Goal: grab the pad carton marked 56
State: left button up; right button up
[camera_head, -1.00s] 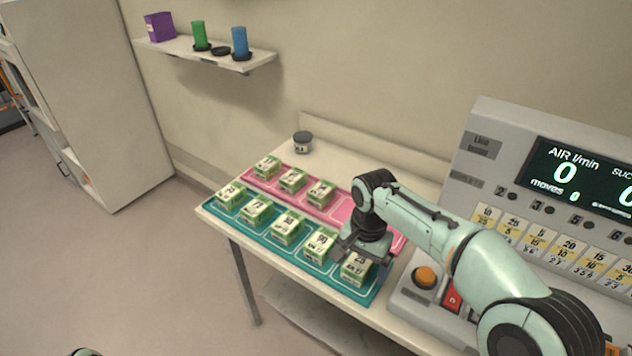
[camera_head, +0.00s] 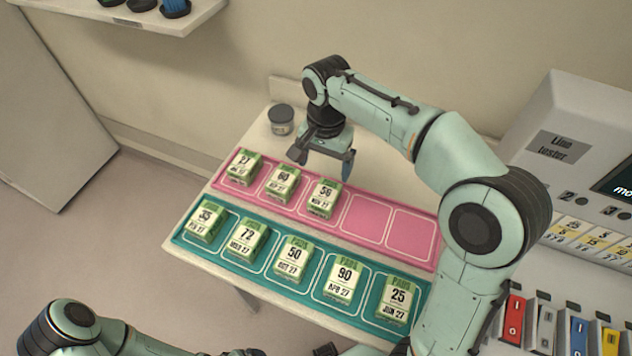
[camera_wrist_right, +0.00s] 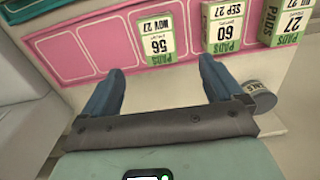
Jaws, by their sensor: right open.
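The pad carton marked 56 (camera_head: 325,198) is a small white and green box standing in the middle slot of the pink tray (camera_head: 412,238). My right gripper (camera_head: 322,163) is open and empty, above the table behind this carton. In the right wrist view the carton's 56 label (camera_wrist_right: 157,45) shows beyond the gap between the open fingers (camera_wrist_right: 160,72), apart from them.
Cartons marked 60 (camera_head: 283,184) and 27 (camera_head: 244,168) stand left of it in the pink tray; the two right slots are empty. The teal tray (camera_head: 265,268) in front holds several cartons. A grey-lidded jar (camera_head: 281,120) stands behind. A control console (camera_head: 572,150) is at right.

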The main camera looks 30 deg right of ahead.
jog(key=b, duration=0.1)
send_over(325, 193)
jog(key=f, duration=0.7)
jog(key=shift+s+a+f, duration=0.1)
jog(key=shift+s+a, duration=0.1)
jog(key=shift+s, duration=0.15)
jog(key=f, duration=0.5)
jog(key=shift+w+d+f, duration=0.25)
jog(key=shift+w+f, duration=0.05)
jog(key=shift+w, duration=0.05)
pick_arm(q)
jog(key=shift+s+f, duration=0.85)
pick_arm(e)
jog(key=c, duration=1.2)
